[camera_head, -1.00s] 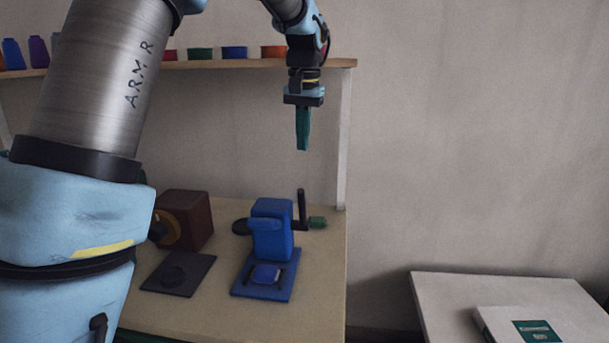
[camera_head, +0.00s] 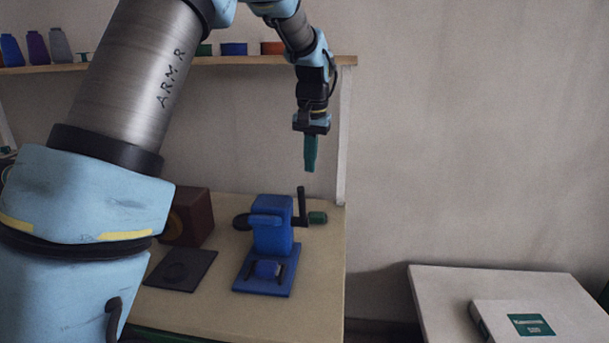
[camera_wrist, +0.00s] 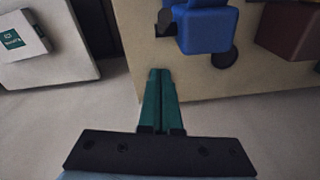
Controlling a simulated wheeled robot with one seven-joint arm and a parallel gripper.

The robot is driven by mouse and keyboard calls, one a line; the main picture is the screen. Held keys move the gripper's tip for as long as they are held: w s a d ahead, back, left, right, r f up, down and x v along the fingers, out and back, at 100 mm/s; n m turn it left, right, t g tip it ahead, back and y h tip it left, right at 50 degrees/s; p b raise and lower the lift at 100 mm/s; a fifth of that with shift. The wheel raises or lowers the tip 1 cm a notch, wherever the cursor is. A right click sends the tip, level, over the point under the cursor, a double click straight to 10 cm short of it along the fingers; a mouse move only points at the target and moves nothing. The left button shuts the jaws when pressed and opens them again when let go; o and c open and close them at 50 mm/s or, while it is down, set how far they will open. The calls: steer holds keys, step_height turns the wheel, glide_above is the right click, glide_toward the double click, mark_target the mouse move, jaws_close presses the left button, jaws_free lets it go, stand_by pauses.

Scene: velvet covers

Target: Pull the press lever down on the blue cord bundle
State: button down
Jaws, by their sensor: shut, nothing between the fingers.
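The blue press (camera_head: 271,233) stands on the table, and its top also shows in the wrist view (camera_wrist: 207,30). On its right side is a black lever bar (camera_head: 302,205) standing upright, with a green grip (camera_head: 317,218) beside it sticking out to the right. The blue cord bundle (camera_head: 267,268) lies on the press's blue base, below the head; it is hidden in the wrist view. My gripper (camera_head: 310,170) points down with its green fingers together and empty. It appears above the lever in the head view, apart from it.
A dark red press (camera_head: 198,215) with a black base plate (camera_head: 180,270) stands to the left on the table (camera_head: 215,310). A shelf (camera_head: 230,62) with spools and tins runs behind. A white side table (camera_head: 440,300) carrying a box (camera_head: 520,322) is at right.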

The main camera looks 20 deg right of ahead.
steer(key=shift+s+a+f+p, duration=0.45)
steer(key=shift+s+a+f, duration=0.25)
steer(key=shift+f, duration=0.15)
steer(key=shift+s+a+f+p, duration=0.4)
steer(key=shift+s+a+f, duration=0.2)
steer(key=shift+f, duration=0.2)
steer(key=shift+f, duration=0.1)
